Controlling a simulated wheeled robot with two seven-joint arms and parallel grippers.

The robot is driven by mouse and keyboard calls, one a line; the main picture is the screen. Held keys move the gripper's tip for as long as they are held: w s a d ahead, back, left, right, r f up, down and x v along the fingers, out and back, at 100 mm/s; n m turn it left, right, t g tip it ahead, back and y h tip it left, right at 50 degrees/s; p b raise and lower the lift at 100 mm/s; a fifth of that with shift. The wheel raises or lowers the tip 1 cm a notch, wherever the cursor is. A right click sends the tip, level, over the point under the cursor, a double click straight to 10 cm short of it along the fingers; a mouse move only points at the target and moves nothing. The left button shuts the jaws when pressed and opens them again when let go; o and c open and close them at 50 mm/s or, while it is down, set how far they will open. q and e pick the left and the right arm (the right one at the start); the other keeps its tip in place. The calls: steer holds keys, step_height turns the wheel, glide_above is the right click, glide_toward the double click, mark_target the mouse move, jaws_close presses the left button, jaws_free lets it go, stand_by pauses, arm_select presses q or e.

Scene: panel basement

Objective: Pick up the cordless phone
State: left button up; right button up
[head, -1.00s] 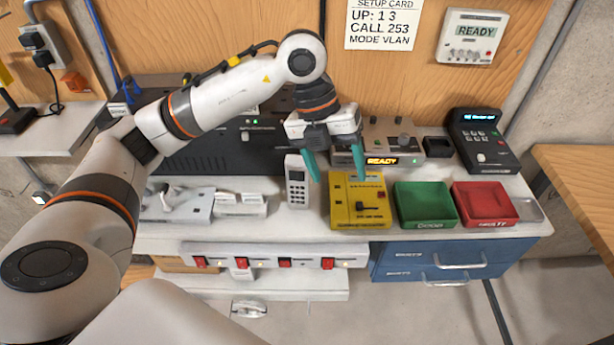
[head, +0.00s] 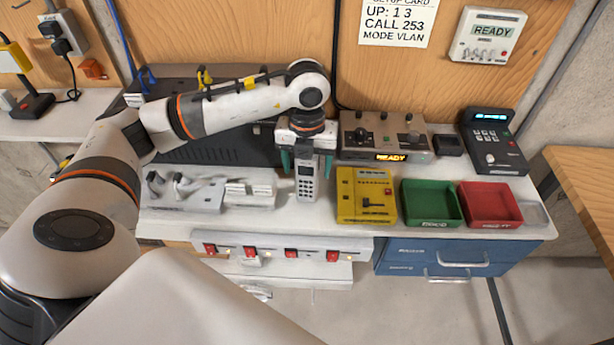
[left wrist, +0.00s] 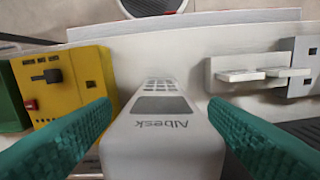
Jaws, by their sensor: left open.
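The cordless phone (head: 306,184) is a pale grey handset with a dark screen and keypad. It stands upright on the white bench, left of the yellow box. My left gripper (head: 307,166) is open above it, with its green fingers on either side of the phone's upper part. In the left wrist view the phone (left wrist: 162,125) lies between the two green fingers (left wrist: 158,128), with a gap visible on each side. The phone's base is hidden in the wrist view. My right gripper is not in view.
The yellow box (head: 366,197) stands close right of the phone, then a green tray (head: 431,222) and a red tray (head: 490,222). White cradles (head: 249,200) are on the left. A grey device (head: 383,135) stands behind. A switch strip (head: 272,256) runs along the front.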

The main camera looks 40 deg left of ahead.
arm_select(q)
steer(key=shift+f, duration=1.25)
steer(key=c, duration=1.2)
steer(key=shift+o, duration=0.2)
steer(key=shift+r, duration=0.1)
